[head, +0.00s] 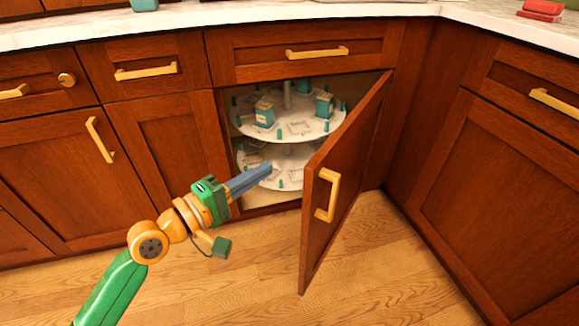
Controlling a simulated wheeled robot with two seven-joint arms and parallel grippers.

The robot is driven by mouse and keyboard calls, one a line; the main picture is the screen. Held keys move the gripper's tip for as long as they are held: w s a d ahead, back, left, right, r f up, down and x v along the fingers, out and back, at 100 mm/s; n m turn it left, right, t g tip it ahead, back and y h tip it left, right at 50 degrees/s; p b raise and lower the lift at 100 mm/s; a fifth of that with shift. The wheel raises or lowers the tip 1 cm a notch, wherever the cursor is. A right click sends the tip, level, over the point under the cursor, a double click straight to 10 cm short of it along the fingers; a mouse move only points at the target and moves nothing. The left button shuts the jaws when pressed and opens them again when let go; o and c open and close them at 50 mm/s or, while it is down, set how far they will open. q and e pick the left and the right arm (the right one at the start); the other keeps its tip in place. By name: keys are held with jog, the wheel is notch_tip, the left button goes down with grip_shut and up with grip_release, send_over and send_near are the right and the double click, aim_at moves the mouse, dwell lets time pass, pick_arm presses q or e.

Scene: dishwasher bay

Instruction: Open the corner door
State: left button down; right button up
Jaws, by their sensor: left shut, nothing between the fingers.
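The corner door (345,180) is a reddish-brown wooden cabinet door with a yellow handle (327,195). It is swung part way open, hinged on its right side, and its free edge stands out over the floor. Inside the cabinet are two round white shelves (300,130) with small teal and white items on them. My left gripper (268,168) is shut and empty. Its grey fingers are in front of the cabinet opening, to the left of the door and apart from the handle. My right gripper is not in view.
A pale countertop (230,17) runs above the cabinets. Drawers with yellow handles and closed doors are on the left (72,140) and right (510,190). The wooden floor (240,275) in front is clear. A red object (541,10) is on the counter at the right.

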pick_arm(q)
jog(key=w+d, duration=0.2)
jog(key=d, duration=0.5)
jog(key=shift+f, duration=0.1)
